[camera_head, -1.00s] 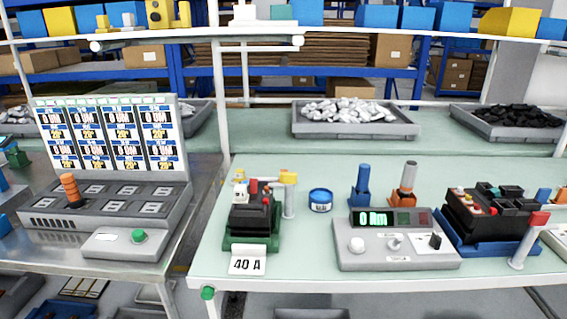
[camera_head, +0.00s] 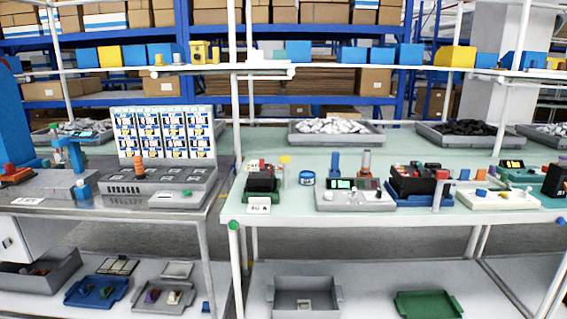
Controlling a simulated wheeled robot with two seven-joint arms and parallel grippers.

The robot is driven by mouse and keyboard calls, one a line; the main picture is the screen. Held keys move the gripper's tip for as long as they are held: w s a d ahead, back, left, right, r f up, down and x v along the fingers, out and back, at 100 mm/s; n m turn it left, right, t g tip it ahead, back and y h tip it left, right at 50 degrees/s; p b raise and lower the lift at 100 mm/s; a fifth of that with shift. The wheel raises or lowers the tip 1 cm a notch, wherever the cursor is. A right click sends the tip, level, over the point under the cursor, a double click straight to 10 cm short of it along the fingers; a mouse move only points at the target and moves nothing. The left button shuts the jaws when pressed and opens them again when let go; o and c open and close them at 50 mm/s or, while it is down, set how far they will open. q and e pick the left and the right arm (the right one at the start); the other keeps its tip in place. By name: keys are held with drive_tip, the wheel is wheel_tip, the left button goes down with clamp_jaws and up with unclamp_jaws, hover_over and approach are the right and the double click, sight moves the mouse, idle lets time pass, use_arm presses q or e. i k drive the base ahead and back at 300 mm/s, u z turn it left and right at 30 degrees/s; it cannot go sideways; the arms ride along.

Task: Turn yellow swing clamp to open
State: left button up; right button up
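The yellow swing clamp (camera_head: 285,159) is small in view, on top of a grey post at the right side of a black breaker (camera_head: 262,181). The breaker sits in a fixture near the left end of the pale green bench (camera_head: 240,208), behind a white rating card (camera_head: 259,205). The clamp arm's exact angle over the breaker is too small to tell. A second clamp with a red head (camera_head: 441,174) stands on a post by a larger black breaker (camera_head: 413,178) to the right. Neither of my grippers is in view.
A grey meter box (camera_head: 350,199) with a green display stands right of the breaker, and a blue tin (camera_head: 307,178) stands between. A metal table with a test console (camera_head: 158,190) is at left. Trays lie on the lower shelves, including a green one (camera_head: 428,304).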

sight(285, 161)
drive_tip(key=u, duration=0.6)
drive_tip(key=i, duration=0.7)
drive_tip(key=u, duration=0.35)
